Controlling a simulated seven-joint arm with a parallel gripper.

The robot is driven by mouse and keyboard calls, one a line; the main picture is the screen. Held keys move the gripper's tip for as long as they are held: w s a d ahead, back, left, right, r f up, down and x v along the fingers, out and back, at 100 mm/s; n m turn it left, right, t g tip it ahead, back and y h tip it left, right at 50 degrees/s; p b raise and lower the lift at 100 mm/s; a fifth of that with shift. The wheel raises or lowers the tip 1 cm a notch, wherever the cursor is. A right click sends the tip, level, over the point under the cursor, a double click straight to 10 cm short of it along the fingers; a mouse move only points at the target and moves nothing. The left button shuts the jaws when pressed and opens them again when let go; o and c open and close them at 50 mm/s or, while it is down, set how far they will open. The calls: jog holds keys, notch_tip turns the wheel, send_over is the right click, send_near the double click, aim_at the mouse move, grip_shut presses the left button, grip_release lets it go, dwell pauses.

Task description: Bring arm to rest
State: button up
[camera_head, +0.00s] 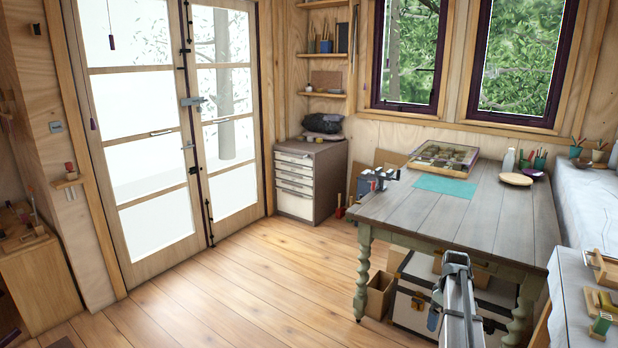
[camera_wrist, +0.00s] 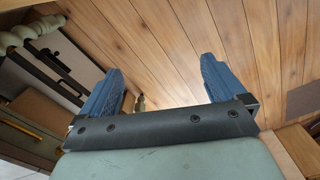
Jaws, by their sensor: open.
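My gripper (camera_wrist: 163,82) shows in the wrist view with its two blue fingers spread wide apart. Nothing is between the fingers, and the plank floor (camera_wrist: 165,35) lies beyond them. In the head view my grey arm stands at the lower right, in front of the table (camera_head: 455,212). A small blue part beside the arm looks like a finger of my gripper (camera_head: 433,318), low in front of the trunk; the rest of the gripper is hidden there.
A black-and-white trunk (camera_head: 409,306) and an open cardboard box (camera_head: 380,293) stand under the table. A turned table leg (camera_head: 363,270) is near my arm. The couch (camera_head: 578,285) is at the right. The wooden floor (camera_head: 235,285) at the left is clear.

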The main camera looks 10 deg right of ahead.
jog(key=s+a+f+m, duration=0.1)
jog(key=s+a+f, duration=0.35)
jog(key=a, duration=0.85)
jog(key=s+a+f+m, duration=0.2)
jog(key=s+a+f, duration=0.3)
jog(key=a, duration=0.7)
jog(key=s+a+f+m, duration=0.1)
jog(key=s+a+f, duration=0.2)
jog(key=a+f, duration=0.7)
jog(key=s+f+g, duration=0.2)
jog(key=s+f, duration=0.3)
jog(key=s, duration=0.4)
jog(key=s+a+f+g, duration=0.1)
jog(key=s+f+g, duration=0.1)
jog(key=s+f, duration=0.4)
jog(key=s+a+f+g, duration=0.1)
jog(key=s+f, duration=0.5)
jog(key=s, duration=0.8)
jog(key=shift+a+g, duration=0.15)
jog(key=shift+g, duration=0.75)
